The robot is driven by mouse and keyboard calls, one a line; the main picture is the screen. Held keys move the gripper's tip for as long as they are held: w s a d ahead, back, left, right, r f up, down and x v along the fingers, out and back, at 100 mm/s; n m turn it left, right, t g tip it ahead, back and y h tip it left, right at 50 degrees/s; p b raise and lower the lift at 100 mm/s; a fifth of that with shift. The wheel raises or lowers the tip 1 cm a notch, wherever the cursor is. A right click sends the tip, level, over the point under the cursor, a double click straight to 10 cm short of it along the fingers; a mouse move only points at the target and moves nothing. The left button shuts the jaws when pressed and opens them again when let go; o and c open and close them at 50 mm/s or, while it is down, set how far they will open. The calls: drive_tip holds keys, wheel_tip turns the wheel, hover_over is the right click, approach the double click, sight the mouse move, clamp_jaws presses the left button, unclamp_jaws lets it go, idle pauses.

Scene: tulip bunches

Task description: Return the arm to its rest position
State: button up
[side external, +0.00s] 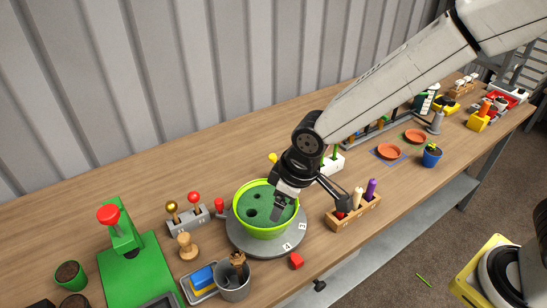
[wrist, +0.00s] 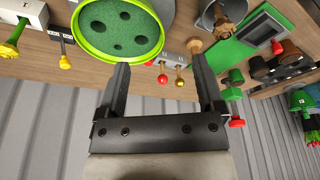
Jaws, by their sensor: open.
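My gripper (side external: 279,210) hangs over the lime green bowl (side external: 240,226) in the side view, with its black fingers pointing down. In the wrist view my gripper (wrist: 162,72) has its two fingers wide apart with nothing held between them. The bowl (wrist: 77,40) also shows there, close to the tip of the left finger. It holds dark green foam (side external: 254,198) with several round holes and no stems visible in it. Whether a finger touches the foam cannot be told. My gripper hides part of the bowl's right side in the side view.
The bowl stands on a grey round turntable (side external: 258,250). A wooden rack (side external: 350,218) with coloured pegs is right of it. A lever block (side external: 188,219), a grey cup (side external: 235,287) and a green press (side external: 128,265) are left. A corrugated wall (side external: 160,80) rises behind.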

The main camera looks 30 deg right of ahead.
drive_tip(key=s+d+m, duration=0.3)
drive_tip(key=s+d, duration=0.1)
drive_tip(key=d, duration=0.6)
drive_tip(key=s+d+m+h, duration=0.1)
drive_tip(key=s+d+m, duration=0.2)
drive_tip(key=d, duration=0.8)
drive_tip(key=shift+s+d+r+m+h, duration=0.3)
drive_tip(key=shift+s, duration=0.5)
